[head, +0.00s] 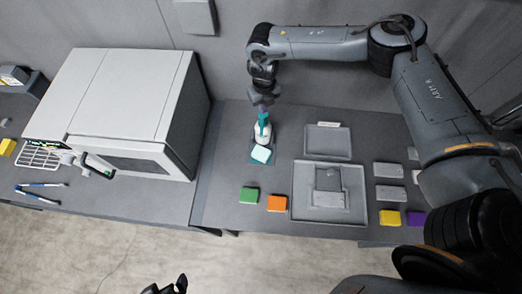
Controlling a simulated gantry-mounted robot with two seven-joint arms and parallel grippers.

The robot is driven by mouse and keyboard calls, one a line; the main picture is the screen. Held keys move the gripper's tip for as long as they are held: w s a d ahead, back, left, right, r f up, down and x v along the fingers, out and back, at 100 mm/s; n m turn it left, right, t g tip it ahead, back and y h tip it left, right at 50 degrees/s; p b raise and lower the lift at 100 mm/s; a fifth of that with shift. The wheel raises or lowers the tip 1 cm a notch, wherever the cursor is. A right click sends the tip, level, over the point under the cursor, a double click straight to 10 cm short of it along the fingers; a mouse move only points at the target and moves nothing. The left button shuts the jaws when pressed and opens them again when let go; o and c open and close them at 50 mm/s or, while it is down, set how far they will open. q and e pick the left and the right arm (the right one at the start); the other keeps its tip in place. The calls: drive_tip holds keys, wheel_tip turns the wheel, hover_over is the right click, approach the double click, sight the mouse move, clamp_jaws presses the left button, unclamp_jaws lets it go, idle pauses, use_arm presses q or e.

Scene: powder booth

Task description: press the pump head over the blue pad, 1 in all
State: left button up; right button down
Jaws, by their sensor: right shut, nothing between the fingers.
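A pump bottle (261,134) with a white body and a teal pump head (263,119) stands upright on the left part of the grey bench. A pale blue-green pad (261,154) lies just in front of it, on a dark teal mat (254,160). My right gripper (263,106) points down directly above the pump head, shut and empty. I cannot tell whether it touches the pump head. Only the dark tip of my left gripper (168,287) shows at the bottom edge, away from the bench; its jaw state is unclear.
A white oven-like box (125,100) stands left of the bottle. Green (249,195) and orange (277,203) blocks lie in front. A grey tray (298,190) with grey pieces, a smaller tray (328,141), and yellow (390,218) and purple (414,217) blocks lie to the right.

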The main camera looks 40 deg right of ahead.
drive_tip(key=shift+r, duration=0.2)
wheel_tip(320, 180, up, 6)
drive_tip(key=p, duration=0.5)
drive_tip(key=shift+f, duration=0.15)
idle(0.4)
